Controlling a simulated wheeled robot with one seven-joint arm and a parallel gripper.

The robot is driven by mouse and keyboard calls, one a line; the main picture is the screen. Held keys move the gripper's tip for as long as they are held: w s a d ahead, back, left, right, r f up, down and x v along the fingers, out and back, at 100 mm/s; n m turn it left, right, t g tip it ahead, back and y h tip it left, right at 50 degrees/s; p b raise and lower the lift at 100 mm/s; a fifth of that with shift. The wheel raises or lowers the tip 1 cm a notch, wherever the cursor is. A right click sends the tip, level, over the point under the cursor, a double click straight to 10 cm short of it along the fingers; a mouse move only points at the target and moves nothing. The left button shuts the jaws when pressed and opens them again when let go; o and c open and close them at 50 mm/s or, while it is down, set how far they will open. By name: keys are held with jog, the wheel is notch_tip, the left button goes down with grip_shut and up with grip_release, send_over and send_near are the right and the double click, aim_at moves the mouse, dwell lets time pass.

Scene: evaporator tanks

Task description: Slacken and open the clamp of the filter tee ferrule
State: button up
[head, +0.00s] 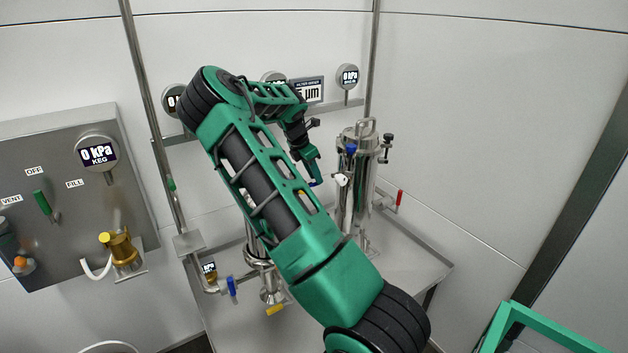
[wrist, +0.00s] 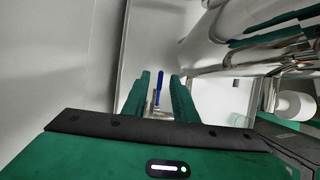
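My gripper (head: 316,178) is beside the left side of the steel filter housing (head: 357,190) in the head view. In the wrist view its two green fingers (wrist: 161,82) stand apart with a gap between them. A narrow blue handle (wrist: 160,78) on a metal part shows through this gap; I cannot tell how far beyond the fingertips it is. The housing has a blue-handled valve (head: 351,148) and a dark knob (head: 388,139) near its top. A white round part (head: 341,180) is on its near side. I cannot make out the tee ferrule clamp for certain; my arm hides part of the pipework.
A steel table (head: 415,268) carries the housing. Lower-left pipework has a blue handle (head: 231,286) and a yellow wing part (head: 275,310). A control panel (head: 55,150) is at left. Gauges (head: 347,77) and a vertical pipe (head: 371,60) are behind. The right wall side is clear.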

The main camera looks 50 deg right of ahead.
jog(key=shift+x, duration=0.85)
grip_shut()
